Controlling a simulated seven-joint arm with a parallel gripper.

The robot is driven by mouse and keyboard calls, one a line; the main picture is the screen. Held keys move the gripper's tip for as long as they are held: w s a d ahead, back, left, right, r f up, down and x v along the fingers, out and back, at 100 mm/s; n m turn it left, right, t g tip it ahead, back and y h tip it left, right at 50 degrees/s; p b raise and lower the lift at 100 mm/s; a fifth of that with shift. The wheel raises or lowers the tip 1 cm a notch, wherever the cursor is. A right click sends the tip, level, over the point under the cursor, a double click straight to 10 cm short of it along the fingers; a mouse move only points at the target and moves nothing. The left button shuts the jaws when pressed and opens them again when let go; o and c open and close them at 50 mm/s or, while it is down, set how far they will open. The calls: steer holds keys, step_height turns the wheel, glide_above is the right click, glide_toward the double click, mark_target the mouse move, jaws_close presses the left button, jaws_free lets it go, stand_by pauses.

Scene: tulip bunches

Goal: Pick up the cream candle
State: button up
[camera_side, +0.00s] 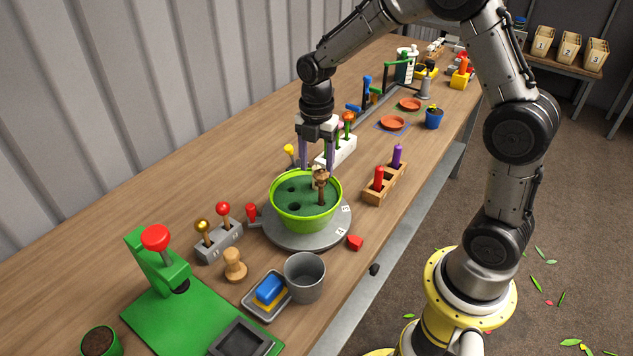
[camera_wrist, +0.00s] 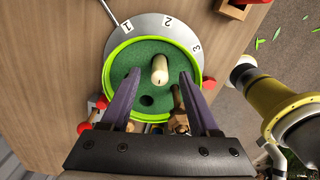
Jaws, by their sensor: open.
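The cream candle (camera_wrist: 159,70) stands in the dark green foam (camera_wrist: 125,62) of a round bright green bowl (camera_side: 306,219). In the wrist view it lies between my two purple fingertips, with a gap on each side. In the side view it is small and mostly hidden near a brown wooden piece (camera_side: 321,184) that stands in the foam. My gripper (camera_side: 317,167) points down over the bowl, open and empty. An empty dark hole (camera_wrist: 147,100) shows in the foam beside the candle.
The bowl sits on a grey numbered turntable (camera_side: 330,236). A wooden rack (camera_side: 384,187) with red and purple candles stands to its right, and a white holder (camera_side: 338,152) stands behind. A grey cup (camera_side: 304,277), sponge tray (camera_side: 267,295) and green press (camera_side: 160,262) are in front.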

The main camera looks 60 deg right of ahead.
step_height(320, 180, down, 2)
jaws_close()
stand_by(0.4)
